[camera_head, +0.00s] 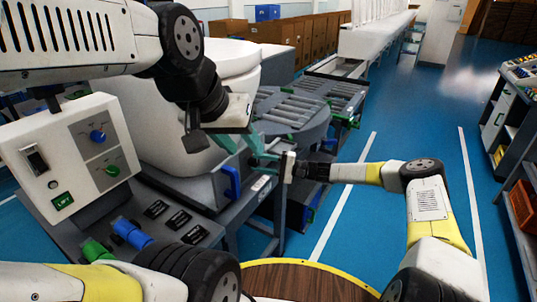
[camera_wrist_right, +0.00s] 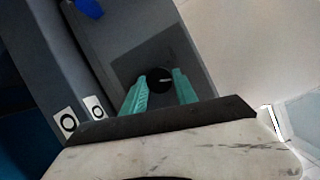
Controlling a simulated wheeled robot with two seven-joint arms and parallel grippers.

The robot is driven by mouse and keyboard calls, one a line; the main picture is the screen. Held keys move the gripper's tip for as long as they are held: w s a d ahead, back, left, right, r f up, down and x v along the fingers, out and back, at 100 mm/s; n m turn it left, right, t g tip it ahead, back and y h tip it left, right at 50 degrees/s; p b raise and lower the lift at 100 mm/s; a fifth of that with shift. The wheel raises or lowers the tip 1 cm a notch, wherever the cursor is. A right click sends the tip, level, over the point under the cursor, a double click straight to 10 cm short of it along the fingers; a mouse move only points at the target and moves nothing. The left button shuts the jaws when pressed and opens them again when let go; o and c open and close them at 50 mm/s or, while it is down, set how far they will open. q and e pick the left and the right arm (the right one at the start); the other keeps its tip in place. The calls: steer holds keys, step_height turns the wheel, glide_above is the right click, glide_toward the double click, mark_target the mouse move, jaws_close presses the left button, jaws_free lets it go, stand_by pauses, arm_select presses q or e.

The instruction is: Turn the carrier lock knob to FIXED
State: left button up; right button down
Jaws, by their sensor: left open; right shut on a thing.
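The knob (camera_wrist_right: 160,80) is round and black with a short white mark pointing right in the right wrist view. It sits on a dark grey face, between the teal fingertips of my right gripper (camera_wrist_right: 161,77). That gripper (camera_head: 262,162) is shut on the knob; in the head view it reaches in from the right against the grey machine side. The knob itself is hidden in the head view. No FIXED lettering is readable.
A control box (camera_head: 78,158) with a blue knob (camera_head: 97,136) and a green knob (camera_head: 112,170) stands at left. A blue handle (camera_head: 232,181) is beside the grippers. A white toilet body (camera_head: 170,120) stands behind, and a roller conveyor (camera_head: 295,108) beyond.

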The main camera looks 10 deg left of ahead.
steer(key=shift+f+m+t+y, duration=0.15)
steer(key=shift+m+y, duration=0.15)
steer(key=shift+m, duration=0.65)
steer(key=shift+m+t+y, duration=0.15)
steer(key=shift+m+y, duration=0.15)
steer(key=shift+m, duration=0.65)
steer(key=c, duration=1)
jaws_free()
steer(key=shift+o, duration=0.2)
steer(key=d+f, duration=0.1)
steer(key=d, duration=0.6)
steer(key=shift+s+d+f, duration=0.15)
steer(key=shift+s+d, duration=0.05)
steer(key=shift+d, duration=0.1)
